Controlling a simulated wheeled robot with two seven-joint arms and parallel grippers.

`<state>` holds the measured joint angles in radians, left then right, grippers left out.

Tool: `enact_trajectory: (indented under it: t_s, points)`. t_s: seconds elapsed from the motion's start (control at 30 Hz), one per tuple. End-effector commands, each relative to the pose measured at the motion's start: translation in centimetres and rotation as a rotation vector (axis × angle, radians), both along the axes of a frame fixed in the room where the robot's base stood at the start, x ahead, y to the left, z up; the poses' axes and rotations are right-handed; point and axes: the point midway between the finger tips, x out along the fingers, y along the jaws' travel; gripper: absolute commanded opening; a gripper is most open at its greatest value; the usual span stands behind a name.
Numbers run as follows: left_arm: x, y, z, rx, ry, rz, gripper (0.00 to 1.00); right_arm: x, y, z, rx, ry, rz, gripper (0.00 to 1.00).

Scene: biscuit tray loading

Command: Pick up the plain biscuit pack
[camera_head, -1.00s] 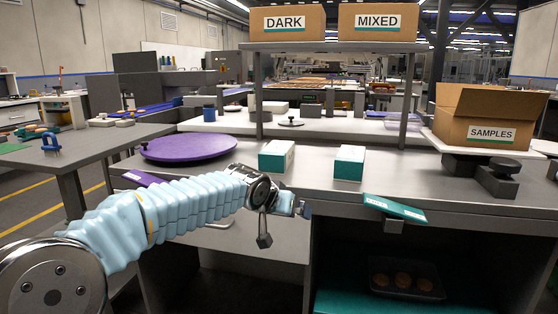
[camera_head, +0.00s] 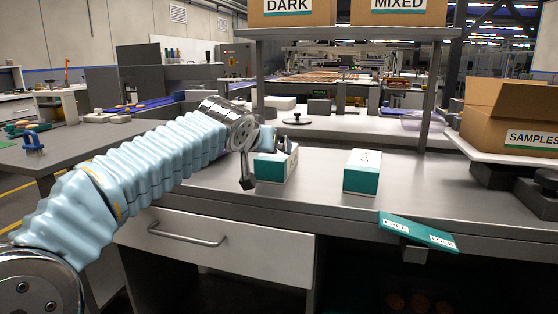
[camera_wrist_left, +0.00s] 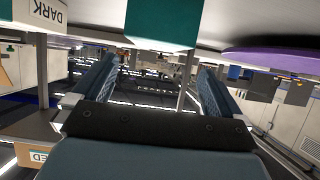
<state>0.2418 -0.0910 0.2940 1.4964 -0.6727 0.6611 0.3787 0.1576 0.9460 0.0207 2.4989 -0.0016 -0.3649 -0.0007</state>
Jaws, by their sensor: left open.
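Two white-and-teal biscuit packs stand on the grey worktop in the head view: a left pack (camera_head: 273,170) and a right pack (camera_head: 361,178). The right pack has small dark marks on its white top. The left pack's top is partly hidden by my gripper, so I cannot tell whether it is plain. My left gripper (camera_head: 287,146) is open at the left pack's upper part; contact is unclear. In the left wrist view, the open fingers (camera_wrist_left: 155,65) have nothing visible between them, and a teal pack face (camera_wrist_left: 165,20) shows beyond them at the top. My right gripper is not in view.
A teal labelled panel (camera_head: 418,231) sits at the worktop's front edge. Shelf posts (camera_head: 429,105) rise behind the packs. A SAMPLES carton (camera_head: 512,122) stands at the right. A purple disc (camera_wrist_left: 285,55) shows in the wrist view. Worktop between the packs is clear.

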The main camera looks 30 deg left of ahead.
Motion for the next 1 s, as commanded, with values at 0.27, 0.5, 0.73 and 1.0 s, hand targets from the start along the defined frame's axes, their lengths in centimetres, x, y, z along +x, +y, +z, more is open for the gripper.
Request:
enact_trajectory:
  t_s: [0.27, 0.5, 0.73, 1.0]
  points:
    - [3.2, 0.7, -1.6, 0.001, 0.000, 0.000, 1.00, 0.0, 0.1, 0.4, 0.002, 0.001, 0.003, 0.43]
    - [6.2, 0.9, -3.3, 0.000, 0.003, -0.001, 1.00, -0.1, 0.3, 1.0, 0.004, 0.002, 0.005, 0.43]
    - [7.8, 1.3, -4.1, 0.000, -0.001, 0.000, 1.00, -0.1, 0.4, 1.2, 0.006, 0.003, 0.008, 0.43]
    - [7.7, 1.3, -4.1, 0.000, -0.001, 0.000, 0.83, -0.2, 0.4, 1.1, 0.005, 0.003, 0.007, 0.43]
